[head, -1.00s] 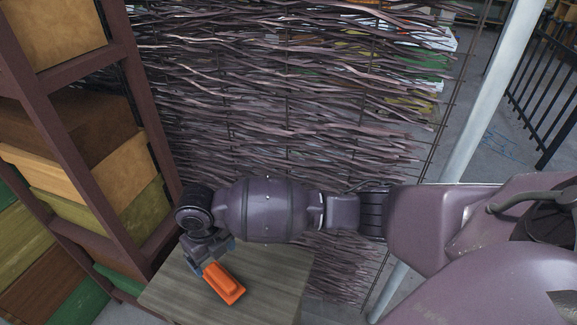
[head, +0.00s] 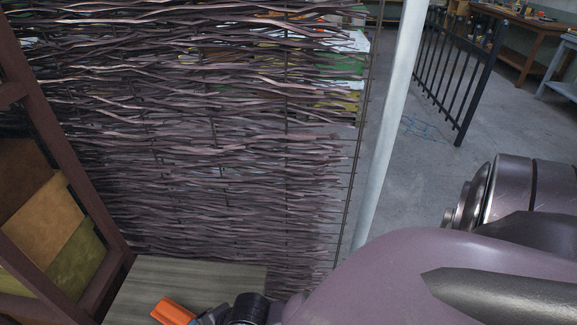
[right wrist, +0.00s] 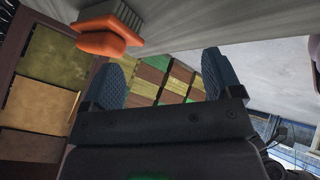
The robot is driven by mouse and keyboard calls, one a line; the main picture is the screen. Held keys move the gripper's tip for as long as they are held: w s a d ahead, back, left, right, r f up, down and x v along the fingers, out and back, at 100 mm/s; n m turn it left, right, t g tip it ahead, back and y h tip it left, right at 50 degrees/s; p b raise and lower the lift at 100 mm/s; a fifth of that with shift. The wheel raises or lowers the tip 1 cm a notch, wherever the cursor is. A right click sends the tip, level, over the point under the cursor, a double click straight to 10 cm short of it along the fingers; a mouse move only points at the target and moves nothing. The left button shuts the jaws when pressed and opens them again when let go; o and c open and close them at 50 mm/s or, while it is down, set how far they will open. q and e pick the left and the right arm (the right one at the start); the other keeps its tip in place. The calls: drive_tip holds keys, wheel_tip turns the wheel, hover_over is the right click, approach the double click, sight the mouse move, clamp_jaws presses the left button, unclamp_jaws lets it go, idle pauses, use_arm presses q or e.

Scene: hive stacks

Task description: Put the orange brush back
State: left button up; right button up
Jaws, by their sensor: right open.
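The orange brush (head: 173,312) is at the bottom edge of the head view, over the grey tabletop (head: 185,280). Only part of it shows there. In the right wrist view the brush (right wrist: 105,38) shows an orange body and a grey bristle block against a grey surface. My right gripper (right wrist: 166,66) is open, with nothing between its two blue fingers. The brush is beyond the left finger, outside the jaws. In the head view the right gripper (head: 210,316) is mostly cut off, just right of the brush. My left gripper is not in view.
A woven twig panel (head: 220,150) stands behind the table. A brown rack (head: 75,170) with coloured boxes is at the left. A white post (head: 390,130) and a black railing (head: 450,75) stand right. Open floor (head: 430,170) lies around the railing.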

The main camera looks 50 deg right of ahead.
drive_tip(key=s+d+m, duration=0.2)
drive_tip(key=s+d+m+t+h, duration=0.1)
drive_tip(key=s+d+m, duration=0.1)
drive_tip(key=m, duration=0.1)
drive_tip(key=s+d+m+t, duration=0.1)
drive_tip(key=s+d+m, duration=0.1)
drive_tip(key=m, duration=0.1)
drive_tip(key=shift+d+f+h, duration=0.2)
drive_tip(key=shift+d+h, duration=0.1)
drive_tip(key=shift+h, duration=0.1)
drive_tip(key=s+d+r+m+t+h, duration=0.1)
drive_tip(key=s+d+m+t+h, duration=0.1)
drive_tip(key=s+d+m, duration=0.4)
drive_tip(key=shift+s+d+r+m+h, duration=0.3)
drive_tip(key=shift+s+d+m+h, duration=0.15)
drive_tip(key=shift+d+m, duration=0.3)
